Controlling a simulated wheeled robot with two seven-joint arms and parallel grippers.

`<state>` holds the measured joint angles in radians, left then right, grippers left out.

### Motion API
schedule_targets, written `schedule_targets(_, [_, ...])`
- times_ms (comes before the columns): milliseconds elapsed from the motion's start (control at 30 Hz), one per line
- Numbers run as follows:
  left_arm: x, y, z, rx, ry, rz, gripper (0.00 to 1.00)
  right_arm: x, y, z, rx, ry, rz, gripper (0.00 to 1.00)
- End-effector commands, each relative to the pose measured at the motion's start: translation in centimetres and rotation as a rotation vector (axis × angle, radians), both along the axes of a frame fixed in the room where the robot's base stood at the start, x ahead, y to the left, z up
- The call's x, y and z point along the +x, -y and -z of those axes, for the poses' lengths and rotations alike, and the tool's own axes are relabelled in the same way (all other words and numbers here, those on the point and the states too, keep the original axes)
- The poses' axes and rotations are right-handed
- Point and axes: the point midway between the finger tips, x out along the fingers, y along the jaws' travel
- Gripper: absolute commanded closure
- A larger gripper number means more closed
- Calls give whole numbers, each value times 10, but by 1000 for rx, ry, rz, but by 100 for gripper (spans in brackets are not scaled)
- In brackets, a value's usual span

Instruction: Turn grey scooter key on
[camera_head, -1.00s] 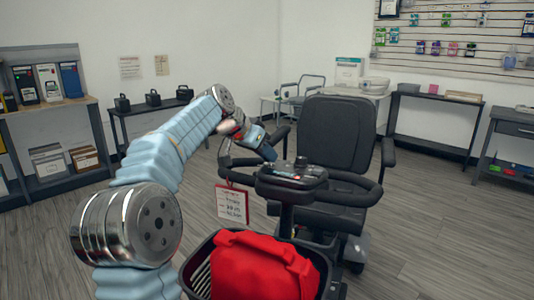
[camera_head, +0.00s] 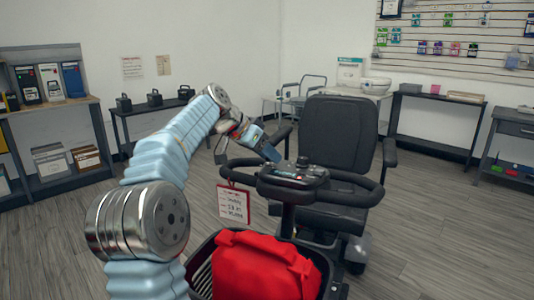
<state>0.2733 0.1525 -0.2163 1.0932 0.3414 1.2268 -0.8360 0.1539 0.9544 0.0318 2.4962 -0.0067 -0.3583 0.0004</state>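The scooter (camera_head: 340,135) has a dark seat and stands in the middle of the head view, its tiller turned toward me. The control console (camera_head: 296,172) sits on top of the tiller between looped handlebars. The key is too small to make out. My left gripper (camera_head: 274,157) points down and right at the console's far left edge, close to it; I cannot tell whether it touches. Its fingers are too small to show as open or shut. My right gripper is not in view.
A basket (camera_head: 200,268) with a red bag (camera_head: 262,268) hangs at the scooter's front. A price tag (camera_head: 234,204) hangs from the left handlebar. Shelves and tables line the walls. The floor (camera_head: 430,220) to the right is clear.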

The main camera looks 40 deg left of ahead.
Motion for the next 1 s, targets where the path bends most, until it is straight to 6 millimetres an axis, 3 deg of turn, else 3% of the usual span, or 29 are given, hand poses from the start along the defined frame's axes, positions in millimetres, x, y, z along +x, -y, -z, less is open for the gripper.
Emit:
schedule_targets(367, [-6,-2,-7,1,2,-2,57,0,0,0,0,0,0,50])
schedule_targets(800, [-72,-26,-76,2,2,-4,57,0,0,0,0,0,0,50])
schedule_targets(1000, [-89,-31,-93,-1,1,-2,57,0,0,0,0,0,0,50])
